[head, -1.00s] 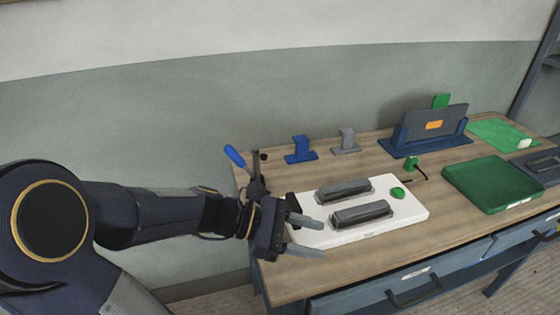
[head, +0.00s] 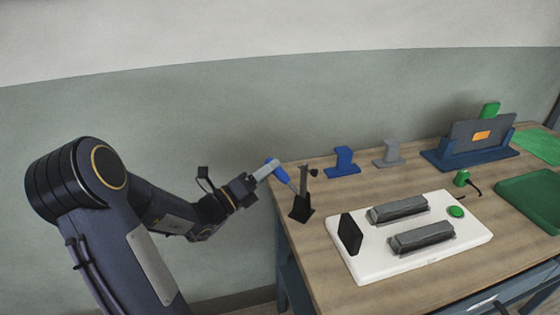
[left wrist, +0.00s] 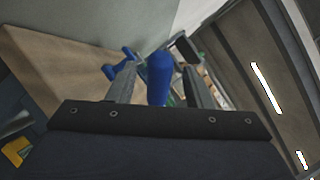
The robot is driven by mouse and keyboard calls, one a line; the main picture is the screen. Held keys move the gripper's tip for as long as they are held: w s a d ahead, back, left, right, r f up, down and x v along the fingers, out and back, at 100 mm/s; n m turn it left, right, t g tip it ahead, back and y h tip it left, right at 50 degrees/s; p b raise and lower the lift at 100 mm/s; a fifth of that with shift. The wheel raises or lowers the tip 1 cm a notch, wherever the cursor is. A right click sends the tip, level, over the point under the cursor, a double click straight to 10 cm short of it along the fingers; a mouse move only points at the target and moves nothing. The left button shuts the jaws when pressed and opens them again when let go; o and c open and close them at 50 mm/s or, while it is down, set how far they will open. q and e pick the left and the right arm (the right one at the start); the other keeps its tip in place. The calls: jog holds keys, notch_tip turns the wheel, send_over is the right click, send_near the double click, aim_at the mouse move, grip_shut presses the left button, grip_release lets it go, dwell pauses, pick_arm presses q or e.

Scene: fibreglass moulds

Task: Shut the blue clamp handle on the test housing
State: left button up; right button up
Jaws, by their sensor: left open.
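The blue clamp handle (head: 279,170) sticks up and left from the dark clamp (head: 302,205) at the table's left end. The white test housing (head: 372,266), with a black plate on its left side and two dark grey blocks on top, lies to the clamp's right. My left gripper (head: 266,172) is at the blue handle, coming from the left. In the left wrist view the handle (left wrist: 160,78) stands between the two open fingers. I cannot tell whether either finger touches it. My right gripper is out of view.
A blue stand (head: 343,162) and a grey stand (head: 388,154) are behind the housing. A dark blue holder (head: 466,157) with a grey panel stands at the back right. A green tray (head: 535,200) lies at the right. Bare tabletop lies in front of the clamp.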

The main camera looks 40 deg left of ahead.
pick_arm(q)
jog(key=shift+x, duration=2.2)
grip_shut()
